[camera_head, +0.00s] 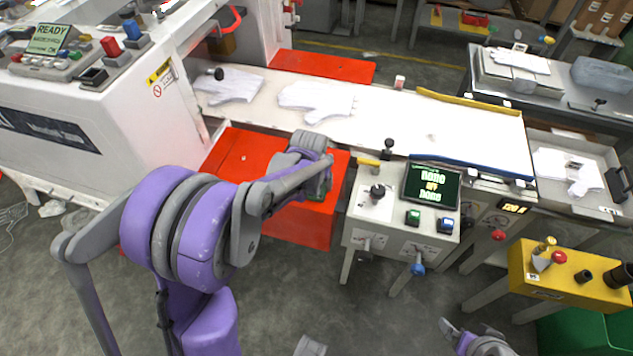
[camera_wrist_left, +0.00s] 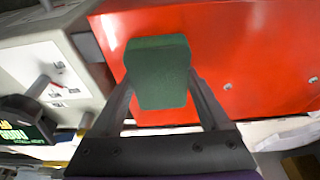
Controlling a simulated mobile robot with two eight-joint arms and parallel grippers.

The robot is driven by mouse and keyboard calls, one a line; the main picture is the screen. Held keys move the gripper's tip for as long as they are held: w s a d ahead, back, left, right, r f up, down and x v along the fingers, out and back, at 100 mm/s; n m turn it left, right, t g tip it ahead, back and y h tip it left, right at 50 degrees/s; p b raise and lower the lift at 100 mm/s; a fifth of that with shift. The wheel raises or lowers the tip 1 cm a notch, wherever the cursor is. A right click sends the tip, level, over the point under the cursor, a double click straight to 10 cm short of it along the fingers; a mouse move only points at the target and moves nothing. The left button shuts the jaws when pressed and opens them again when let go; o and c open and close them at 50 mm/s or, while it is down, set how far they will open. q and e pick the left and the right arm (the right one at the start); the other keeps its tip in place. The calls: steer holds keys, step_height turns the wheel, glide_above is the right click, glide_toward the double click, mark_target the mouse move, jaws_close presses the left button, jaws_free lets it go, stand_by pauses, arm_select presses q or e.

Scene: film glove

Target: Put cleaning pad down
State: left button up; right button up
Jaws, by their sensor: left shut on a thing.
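The cleaning pad is a green block (camera_wrist_left: 158,72), seen in the left wrist view between the two fingers of my left gripper (camera_wrist_left: 160,85). The gripper is shut on it and holds it in front of a red surface (camera_wrist_left: 225,50). I cannot tell whether the pad touches that surface. In the head view my left gripper (camera_head: 318,180) is over the red panel (camera_head: 300,222) beside the conveyor, and the pad is mostly hidden by the arm. Part of my right arm, with its gripper (camera_head: 452,330), shows at the bottom edge; its jaw state is unclear.
A white conveyor (camera_head: 400,120) with white gloves (camera_head: 318,98) runs behind the red panel. A control box (camera_head: 390,225) with knobs and a screen (camera_head: 432,185) stands just right of my left gripper. A yellow box (camera_head: 565,280) is further right. A white machine (camera_head: 110,110) is at the left.

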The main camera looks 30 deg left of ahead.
arm_select(q)
steer(key=o, duration=1.3)
steer(key=shift+f, duration=0.1)
steer(key=shift+r, duration=0.3)
steer(key=a+p+v, duration=0.1)
steer(key=p+v, duration=0.1)
steer(key=v, duration=0.9)
steer(key=s+d+m, duration=0.1)
steer(key=s+d, duration=0.2)
steer(key=s, duration=0.3)
steer(key=s+d+f+m+t, duration=0.1)
steer(key=s+d, duration=0.3)
steer(key=s, duration=0.2)
steer(key=s+d+t, duration=0.1)
steer(key=s+d, duration=0.2)
steer(key=s, duration=0.3)
steer(key=shift+s+d+f+m+h, duration=0.2)
steer(key=shift+s+f+m+h, duration=0.05)
steer(key=shift+s+m+h, duration=0.15)
